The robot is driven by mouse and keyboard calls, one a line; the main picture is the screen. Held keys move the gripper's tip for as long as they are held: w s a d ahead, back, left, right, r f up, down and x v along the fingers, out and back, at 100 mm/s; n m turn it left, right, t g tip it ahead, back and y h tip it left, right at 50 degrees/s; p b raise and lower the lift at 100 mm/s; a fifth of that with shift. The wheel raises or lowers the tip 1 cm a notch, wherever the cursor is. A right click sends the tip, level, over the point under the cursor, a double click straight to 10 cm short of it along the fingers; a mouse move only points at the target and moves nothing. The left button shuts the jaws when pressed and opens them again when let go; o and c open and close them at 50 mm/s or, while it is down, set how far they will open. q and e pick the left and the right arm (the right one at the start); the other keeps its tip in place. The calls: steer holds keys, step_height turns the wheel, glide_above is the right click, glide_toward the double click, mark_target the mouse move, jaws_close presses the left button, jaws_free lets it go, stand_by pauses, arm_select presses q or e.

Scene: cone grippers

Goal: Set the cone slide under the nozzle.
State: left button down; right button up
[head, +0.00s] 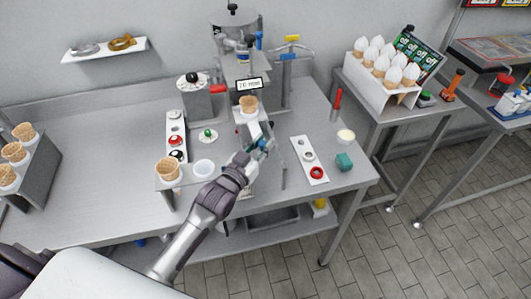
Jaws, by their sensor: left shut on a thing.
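The cone slide (243,116) is a small pale carrier on the metal table, with a waffle cone (249,103) standing in it. The machine with the nozzle (240,50) stands behind it at the back of the table. The cone is in front of and below the machine's head; whether it is exactly under the nozzle tip cannot be told. My left gripper (261,144) is at the near side of the slide, shut on a part that the fingers mostly hide, seemingly the slide's front end. My right gripper is not in view.
A white stand (183,181) with another cone (168,169) is left of my arm.

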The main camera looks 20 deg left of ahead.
arm_select(q)
steer(key=c, duration=1)
jaws_free()
steer(key=shift+s, duration=0.1)
steer(key=s+a, duration=0.2)
steer(key=s, duration=0.9)
steer(key=shift+s, duration=0.35)
steer(key=shift+a, duration=0.1)
steer(key=shift+c, duration=0.2)
